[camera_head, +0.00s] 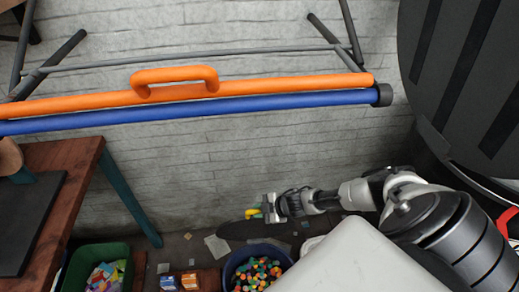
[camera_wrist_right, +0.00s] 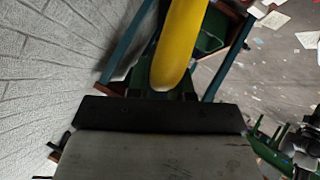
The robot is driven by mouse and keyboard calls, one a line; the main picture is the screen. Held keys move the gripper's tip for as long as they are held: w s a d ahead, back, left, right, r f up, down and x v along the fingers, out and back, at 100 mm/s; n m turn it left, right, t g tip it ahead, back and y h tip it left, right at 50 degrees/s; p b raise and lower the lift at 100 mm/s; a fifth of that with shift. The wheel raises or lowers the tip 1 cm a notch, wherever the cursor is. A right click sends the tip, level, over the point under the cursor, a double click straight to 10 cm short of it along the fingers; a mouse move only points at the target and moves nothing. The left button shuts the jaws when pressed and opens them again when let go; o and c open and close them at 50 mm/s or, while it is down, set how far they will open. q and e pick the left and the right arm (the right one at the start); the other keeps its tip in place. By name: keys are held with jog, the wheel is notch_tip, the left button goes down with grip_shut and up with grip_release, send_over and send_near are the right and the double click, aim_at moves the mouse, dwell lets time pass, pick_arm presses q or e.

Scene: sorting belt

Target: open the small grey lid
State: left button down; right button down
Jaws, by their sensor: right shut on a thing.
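My right gripper (camera_head: 268,208) is low in the middle of the head view. It is shut on a yellow curved thing (camera_head: 253,213), which sticks out to the left of the fingers. In the right wrist view the yellow thing (camera_wrist_right: 180,45) shows large at the top, smooth and curved. I cannot make out a small grey lid in either view. My left gripper is not in view.
An orange rail with a handle (camera_head: 175,77) and a blue pipe (camera_head: 200,111) cross the head view. A brown table (camera_head: 62,160) stands left. Below are a green bin (camera_head: 119,252), small boxes (camera_head: 190,281) and a blue tub of colourful balls (camera_head: 228,268). Dark round equipment (camera_head: 465,80) stands right.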

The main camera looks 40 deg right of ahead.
jog(key=shift+s, duration=0.1)
jog(key=c, duration=1)
grip_release()
jog(key=p+v, duration=0.1)
jog(key=v, duration=0.9)
jog(key=shift+s+d+r, duration=0.1)
jog(key=shift+s+r, duration=0.15)
